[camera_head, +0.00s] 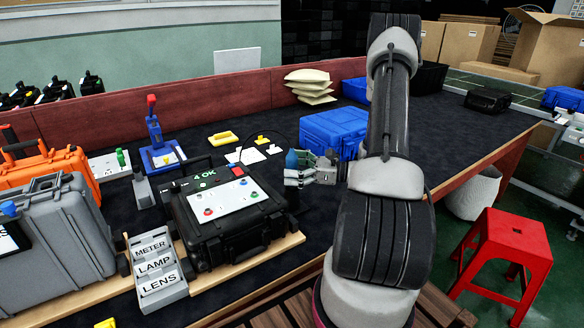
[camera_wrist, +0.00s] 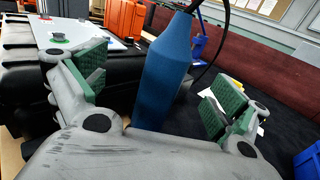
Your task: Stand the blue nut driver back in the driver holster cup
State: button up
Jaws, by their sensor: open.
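The blue nut driver (camera_wrist: 165,70) stands between the two spread, green-padded fingers of my gripper (camera_wrist: 158,82) in the wrist view. Its wide blue handle shows, with dark gaps to the pads on both sides; its lower end is hidden behind my gripper's palm. In the head view the driver's blue top (camera_head: 291,160) shows just left of my gripper (camera_head: 304,170), low over the dark bench and right of the black case. My gripper is open. I cannot clearly pick out the driver holster cup; a small grey upright block (camera_head: 142,187) stands left of the black case.
The black case (camera_head: 228,215) with a white panel lies close left. A blue bin (camera_head: 333,130) sits close behind my gripper. A dark cord loops near the driver. A yellow-handled tool (camera_head: 223,138) and white cards lie farther back. A red wall edges the bench.

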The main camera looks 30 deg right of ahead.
jog(key=shift+d, duration=0.1)
jog(key=v, duration=1.2)
dwell(0.4)
